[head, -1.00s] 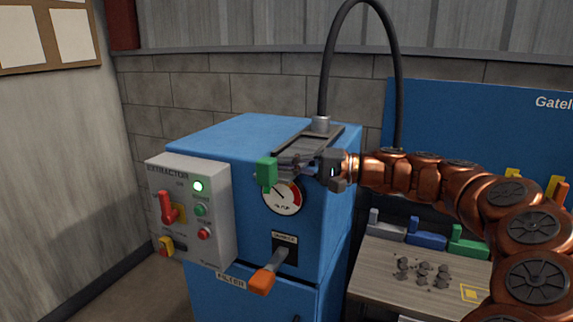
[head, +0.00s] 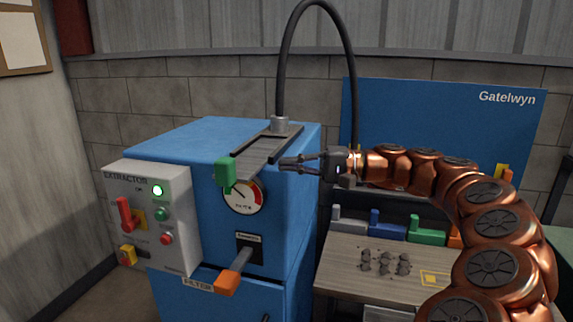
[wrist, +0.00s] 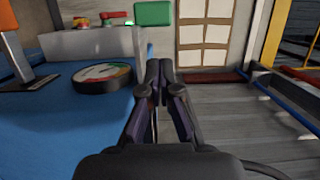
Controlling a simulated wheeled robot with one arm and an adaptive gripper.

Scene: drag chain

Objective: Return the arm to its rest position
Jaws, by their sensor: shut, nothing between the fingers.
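My copper-coloured arm (head: 490,222) reaches in from the right in the head view. My gripper (head: 284,164) is shut and empty, pointing left in front of the blue extractor cabinet (head: 190,137). Its fingers lie together in the wrist view (wrist: 160,70). The gripper is just right of the grey slide plate (head: 262,152) with the green handle (head: 225,170) at its front end. It appears apart from the plate. The round gauge (head: 243,196) is below and left of the fingertips, and it also shows in the wrist view (wrist: 104,78).
A control box (head: 150,215) with a red lever is on the cabinet's left. An orange-tipped lever (head: 228,282) sticks out in front. A black hose (head: 283,70) arches above. A workbench (head: 340,265) with small grey parts and coloured bins stands under my arm.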

